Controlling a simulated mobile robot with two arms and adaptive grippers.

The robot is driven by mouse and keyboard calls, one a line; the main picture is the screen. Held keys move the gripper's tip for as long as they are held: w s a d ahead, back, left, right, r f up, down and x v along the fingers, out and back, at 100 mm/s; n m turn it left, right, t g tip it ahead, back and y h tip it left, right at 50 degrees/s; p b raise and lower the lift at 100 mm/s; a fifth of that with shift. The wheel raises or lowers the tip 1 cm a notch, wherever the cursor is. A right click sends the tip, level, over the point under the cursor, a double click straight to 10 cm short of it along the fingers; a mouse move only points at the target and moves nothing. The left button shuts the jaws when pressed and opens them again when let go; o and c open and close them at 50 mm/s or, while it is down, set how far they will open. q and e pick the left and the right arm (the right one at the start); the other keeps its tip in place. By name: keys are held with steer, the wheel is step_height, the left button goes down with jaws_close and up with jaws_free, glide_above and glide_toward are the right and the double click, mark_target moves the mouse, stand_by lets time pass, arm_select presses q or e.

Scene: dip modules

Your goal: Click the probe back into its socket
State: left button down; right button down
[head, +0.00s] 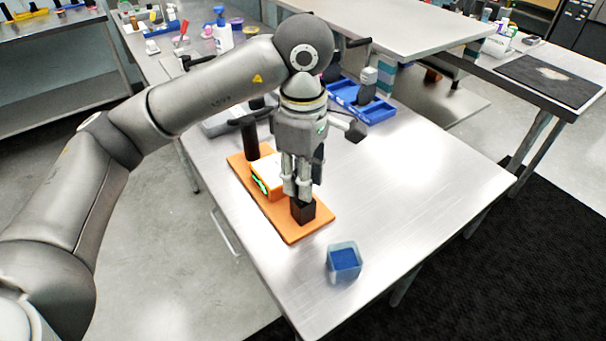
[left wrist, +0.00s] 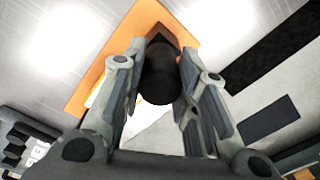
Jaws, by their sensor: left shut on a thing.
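My left gripper (head: 297,190) points down over the orange board (head: 310,228) on the steel table. It is shut on the probe, a black round piece (left wrist: 160,78) that shows between the fingers in the left wrist view. A black square block (head: 303,210), which looks like the socket, stands on the near end of the board, right below the fingertips. The probe's lower end is hidden, so I cannot tell whether it sits in the block. My left gripper (left wrist: 158,85) also shows in the wrist view. My right gripper is out of view.
A white and orange box (head: 266,176) and a black upright cylinder (head: 250,138) stand on the board behind the gripper. A clear blue container (head: 344,261) stands near the front. A blue tray (head: 378,110) lies behind. The table's right side is clear.

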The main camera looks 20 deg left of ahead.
arm_select(q)
steer(key=shift+f, duration=0.2)
steer(key=c, duration=0.5)
jaws_free()
stand_by(0.3)
steer(key=shift+r+p, duration=2.8)
steer(key=shift+r, duration=1.75)
